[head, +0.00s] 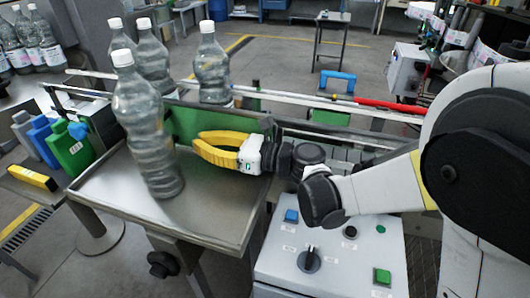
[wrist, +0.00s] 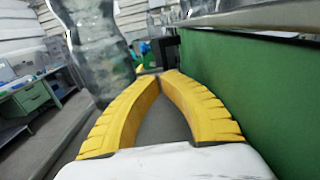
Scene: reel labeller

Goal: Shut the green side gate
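The green side gate (head: 188,122) is a flat green panel standing upright along the far edge of the metal table (head: 222,213). Part of it is hidden behind my gripper and a bottle. In the wrist view the green panel (wrist: 250,95) runs close along the right side of my fingers. My gripper (head: 198,146) has yellow fingers and is low over the table, on the near side of the panel. In the wrist view the fingertips (wrist: 160,75) come together with nothing held between them. I cannot tell whether the finger touches the panel.
A clear bottle (head: 146,120) stands on the table left of my gripper and also shows in the wrist view (wrist: 98,45). More bottles (head: 212,65) stand behind. A control box (head: 330,255) with a knob is at the front right. Rails run behind the gate.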

